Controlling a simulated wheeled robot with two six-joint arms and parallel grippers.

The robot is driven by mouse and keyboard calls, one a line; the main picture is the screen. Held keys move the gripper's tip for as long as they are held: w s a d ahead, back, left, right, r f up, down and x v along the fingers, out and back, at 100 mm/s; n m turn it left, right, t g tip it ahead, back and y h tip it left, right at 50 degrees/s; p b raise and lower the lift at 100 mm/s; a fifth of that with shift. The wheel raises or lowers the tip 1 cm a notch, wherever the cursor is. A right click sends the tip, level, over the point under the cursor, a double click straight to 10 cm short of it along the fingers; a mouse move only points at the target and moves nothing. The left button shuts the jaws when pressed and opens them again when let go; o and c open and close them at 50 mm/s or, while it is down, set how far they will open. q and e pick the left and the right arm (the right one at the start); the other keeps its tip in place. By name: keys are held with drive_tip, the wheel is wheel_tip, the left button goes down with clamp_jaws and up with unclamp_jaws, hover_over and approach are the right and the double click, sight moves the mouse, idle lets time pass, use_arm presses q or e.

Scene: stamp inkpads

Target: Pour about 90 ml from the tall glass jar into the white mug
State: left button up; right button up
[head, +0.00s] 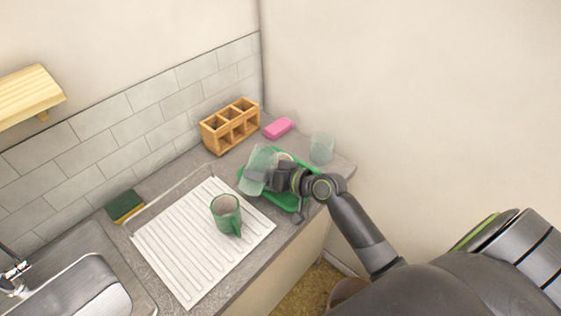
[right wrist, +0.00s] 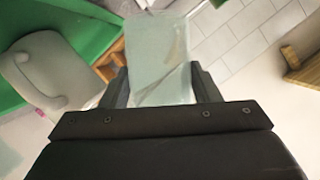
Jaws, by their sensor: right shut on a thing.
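The tall glass jar (head: 257,170) is clear with a pale green tint. My right gripper (head: 278,178) is shut on it and holds it tilted above the green tray. In the right wrist view the jar (right wrist: 158,50) lies between the two fingers, with a slanted line inside near the gripper; I cannot tell the liquid's level. A pale grey-white mug with a handle (right wrist: 42,72) shows left of the jar in the right wrist view, by the green surface. My left gripper is not in view.
A green tray (head: 244,178) lies under my right gripper. A pale glass (head: 321,149) stands at its right, a pink block (head: 278,128) and wooden compartment box (head: 230,126) behind. A green mug (head: 226,213) stands on the white drainboard (head: 180,262). The sink (head: 85,290) is at left.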

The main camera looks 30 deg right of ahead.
sight(258, 186)
drive_tip(key=shift+s+a+f+n+h+b, duration=0.1)
drive_tip(key=shift+a+f+n+h+b, duration=0.15)
drive_tip(key=shift+f, duration=0.3)
drive_tip(key=shift+a+f+n+h+b, duration=0.15)
drive_tip(key=shift+f+b, duration=0.2)
drive_tip(key=shift+f, duration=0.2)
drive_tip(key=shift+s+a+r+n+h+p, duration=0.1)
drive_tip(key=shift+a+n+h+p, duration=0.2)
drive_tip(key=shift+a+n+p, duration=0.15)
drive_tip(key=shift+s+a+n+h, duration=0.15)
drive_tip(key=shift+a+n+h, duration=0.3)
drive_tip(key=shift+n, duration=0.4)
drive_tip(key=shift+r+h+p, duration=0.25)
drive_tip(key=shift+r+p, duration=0.2)
drive_tip(key=shift+p, duration=0.2)
drive_tip(key=shift+s+a+r+n+t+h+p, duration=0.1)
drive_tip(key=shift+a+r+n+t+h+p, duration=0.05)
drive_tip(key=shift+r+n+p, duration=0.25)
drive_tip(key=shift+a+r+n+t+h+p, duration=0.1)
drive_tip(key=shift+r+n+t+h+p, duration=0.05)
drive_tip(key=shift+r+n+p, duration=0.15)
drive_tip(key=shift+d, duration=0.1)
